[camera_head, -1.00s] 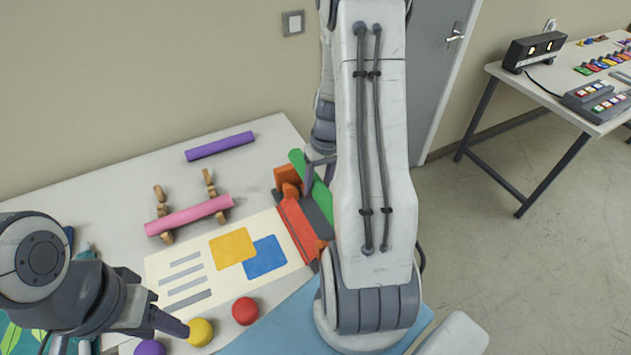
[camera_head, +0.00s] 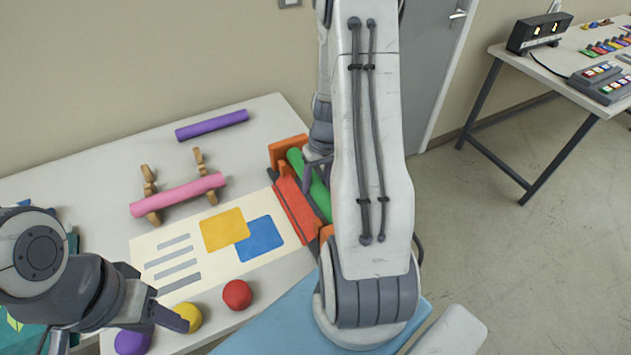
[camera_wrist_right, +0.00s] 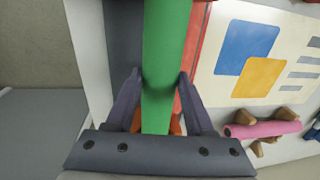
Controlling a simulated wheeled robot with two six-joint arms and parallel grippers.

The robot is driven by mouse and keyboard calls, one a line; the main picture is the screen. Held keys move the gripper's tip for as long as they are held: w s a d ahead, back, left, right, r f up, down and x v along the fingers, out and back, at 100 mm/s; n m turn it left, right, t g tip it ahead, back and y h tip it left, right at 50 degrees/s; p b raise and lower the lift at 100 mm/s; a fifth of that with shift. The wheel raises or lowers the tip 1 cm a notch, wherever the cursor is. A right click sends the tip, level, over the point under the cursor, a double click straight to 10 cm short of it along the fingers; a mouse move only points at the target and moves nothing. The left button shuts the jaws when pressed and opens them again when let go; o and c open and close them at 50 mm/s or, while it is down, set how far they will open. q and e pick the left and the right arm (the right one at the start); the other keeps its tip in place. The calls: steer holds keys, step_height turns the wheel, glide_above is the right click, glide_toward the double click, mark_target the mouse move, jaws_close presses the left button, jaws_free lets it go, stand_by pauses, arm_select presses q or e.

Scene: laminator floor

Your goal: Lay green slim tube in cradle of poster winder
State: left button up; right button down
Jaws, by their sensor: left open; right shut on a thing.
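The green slim tube (camera_head: 317,190) is at the orange and red poster winder (camera_head: 298,210), partly hidden behind my right arm in the head view. In the right wrist view the tube (camera_wrist_right: 165,60) runs between the fingers of my right gripper (camera_wrist_right: 161,85), which is shut on it. The tube lies lengthwise along the winder, over or just above its dark bed; I cannot tell whether it rests in the cradle. My left gripper (camera_head: 178,308) is open and empty at the lower left, near a yellow ball.
A pink tube (camera_head: 180,194) rests on wooden stands, and a purple tube (camera_head: 212,125) lies behind it. A poster sheet (camera_head: 160,255) lies left of the winder. Yellow (camera_head: 189,318), red (camera_head: 237,294) and purple (camera_head: 132,342) balls sit near the front. Another table (camera_head: 560,80) stands right.

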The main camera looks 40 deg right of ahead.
steer(key=shift+f, duration=0.15)
steer(key=shift+c, duration=1)
jaws_free()
step_height(320, 180, up, 10)
steer(key=d, duration=0.2)
steer(key=s+a+r+n, duration=0.1)
steer(key=a+r+n, duration=0.1)
steer(key=a, duration=0.8)
steer(key=a+r+n, duration=0.3)
steer(key=a, duration=0.7)
steer(key=s+a+r+n, duration=0.1)
steer(key=s+a+n, duration=0.4)
steer(key=s+a, duration=0.8)
steer(key=shift+s+h+b, duration=0.3)
steer(key=shift+s, duration=0.45)
